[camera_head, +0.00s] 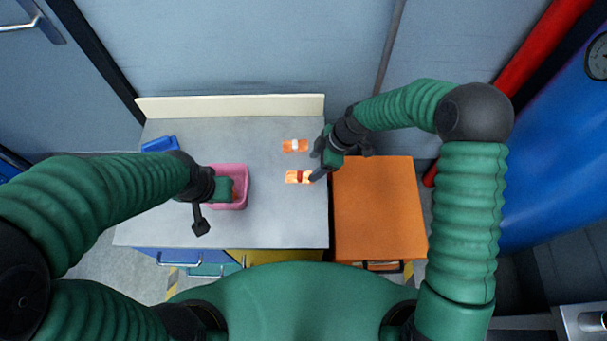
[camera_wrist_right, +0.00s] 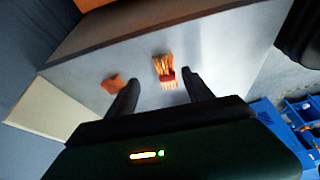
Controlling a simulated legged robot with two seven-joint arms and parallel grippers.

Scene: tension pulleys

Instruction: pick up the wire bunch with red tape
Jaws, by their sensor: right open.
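The wire bunch with red tape (camera_head: 298,177) lies on the right part of the grey table, orange with a dark red band. In the right wrist view the same bunch (camera_wrist_right: 166,70) shows just beyond the gap between the fingers. My right gripper (camera_head: 315,167) is open and empty at the table's right edge, just right of the bunch. A similar bunch with white tape (camera_head: 294,145) lies farther back. My left gripper (camera_head: 203,208) is over the pink bin, with a dark finger toward the front; its opening is unclear.
The pink bin (camera_head: 241,172) stands mid-table. A blue object (camera_head: 160,144) lies at the back left. A cream ledge (camera_head: 230,107) runs along the back of the table. An orange-topped cabinet (camera_head: 375,205) adjoins on the right. The table front right is clear.

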